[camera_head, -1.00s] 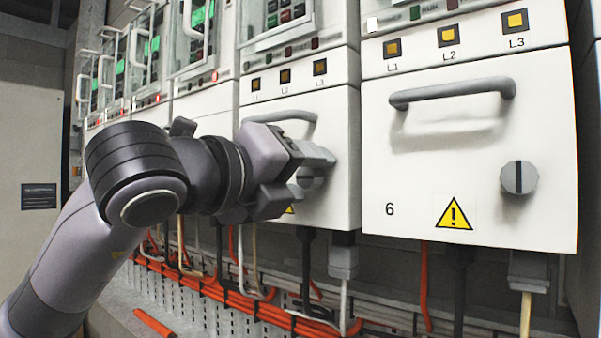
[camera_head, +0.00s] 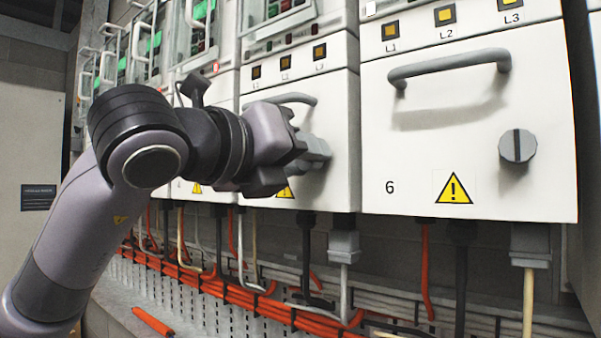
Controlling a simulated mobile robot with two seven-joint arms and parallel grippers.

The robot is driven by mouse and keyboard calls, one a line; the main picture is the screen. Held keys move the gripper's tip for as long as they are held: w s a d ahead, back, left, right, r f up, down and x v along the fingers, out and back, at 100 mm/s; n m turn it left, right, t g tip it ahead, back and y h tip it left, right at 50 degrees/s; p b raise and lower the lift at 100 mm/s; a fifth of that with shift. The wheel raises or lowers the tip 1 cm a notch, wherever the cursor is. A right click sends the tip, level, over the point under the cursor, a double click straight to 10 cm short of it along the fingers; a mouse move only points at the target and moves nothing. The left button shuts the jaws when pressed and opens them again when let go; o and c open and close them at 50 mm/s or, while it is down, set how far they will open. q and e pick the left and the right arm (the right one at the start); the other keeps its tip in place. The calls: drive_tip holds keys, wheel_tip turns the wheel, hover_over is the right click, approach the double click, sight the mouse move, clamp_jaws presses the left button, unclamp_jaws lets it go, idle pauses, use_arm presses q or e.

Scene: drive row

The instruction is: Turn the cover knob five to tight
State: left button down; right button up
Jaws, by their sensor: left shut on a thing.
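My left gripper (camera_head: 312,150) is at the front of the cover (camera_head: 338,125) just left of the one marked 6. It is shut on that cover's knob, which the fingers and the wrist largely hide. The number on this cover is hidden behind my gripper. The cover has a grey bar handle (camera_head: 300,98) above my gripper. My right gripper is not in view.
Cover 6 (camera_head: 430,160) on the right has a grey handle (camera_head: 450,66) and a round knob (camera_head: 517,146) with its slot upright. More drive cabinets run off to the left. Orange and grey cables (camera_head: 270,300) hang below. A red-orange rod (camera_head: 153,321) lies on the ledge.

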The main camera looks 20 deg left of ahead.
use_arm(q)
drive_tip(key=shift+s+d+r+m+b, duration=0.1)
drive_tip(key=shift+m+b, duration=1.8)
drive_tip(key=shift+m, duration=5.1)
drive_tip(key=c, duration=0.8)
unclamp_jaws()
drive_tip(key=shift+b+v, duration=0.6)
drive_tip(key=shift+v, duration=3)
